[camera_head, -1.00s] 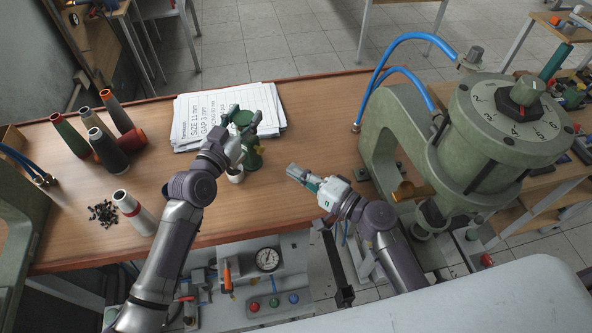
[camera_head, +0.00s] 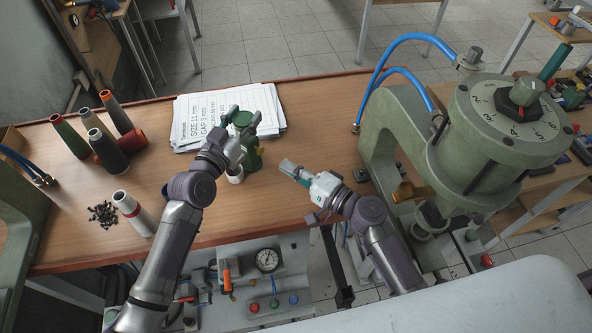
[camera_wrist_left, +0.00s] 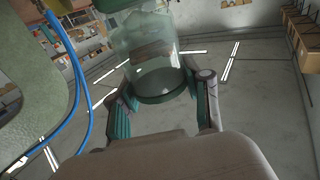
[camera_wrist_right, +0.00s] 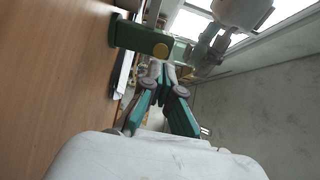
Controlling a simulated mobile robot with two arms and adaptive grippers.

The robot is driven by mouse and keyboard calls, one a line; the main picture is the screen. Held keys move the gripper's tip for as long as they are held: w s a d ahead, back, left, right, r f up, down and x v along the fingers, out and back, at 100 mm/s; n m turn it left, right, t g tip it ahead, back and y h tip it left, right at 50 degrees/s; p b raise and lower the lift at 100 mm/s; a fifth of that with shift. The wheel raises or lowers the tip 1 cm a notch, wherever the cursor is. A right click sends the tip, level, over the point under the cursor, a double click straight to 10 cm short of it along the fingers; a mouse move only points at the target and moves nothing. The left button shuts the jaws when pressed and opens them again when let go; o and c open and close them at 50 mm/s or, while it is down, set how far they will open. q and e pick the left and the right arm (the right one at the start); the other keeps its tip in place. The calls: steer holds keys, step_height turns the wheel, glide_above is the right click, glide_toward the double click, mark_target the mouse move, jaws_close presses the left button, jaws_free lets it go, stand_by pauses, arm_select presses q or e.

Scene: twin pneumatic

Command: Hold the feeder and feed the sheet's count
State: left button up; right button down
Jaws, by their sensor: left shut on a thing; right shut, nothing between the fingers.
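The green feeder (camera_head: 252,158) stands on the wooden bench, with a white cup (camera_head: 235,174) at its lower left. My left gripper (camera_head: 245,119) is shut around the feeder's upper body. In the left wrist view the feeder's clear, green-topped cylinder (camera_wrist_left: 155,68) sits between my fingers. My right gripper (camera_head: 285,168) is shut and empty, a little to the right of the feeder.
Several coloured cones (camera_head: 92,120) stand at the bench's left, with one tipped over. A large green machine with a numbered dial (camera_head: 490,120) and blue hoses stands right. Bench between is clear.

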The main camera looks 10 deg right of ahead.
mark_target(262, 152)
arm_select(q)
steer(key=shift+f, duration=0.15)
arm_select(e)
steer(key=x, duration=0.6)
steer(key=shift+x, duration=1.05)
arm_select(q)
steer(key=shift+d, duration=0.1)
arm_select(e)
steer(key=v, duration=0.9)
steer(key=shift+s, duration=0.1)
steer(key=shift+s+d, duration=0.35)
steer(key=shift+v, duration=0.95)
steer(key=shift+d, duration=0.1)
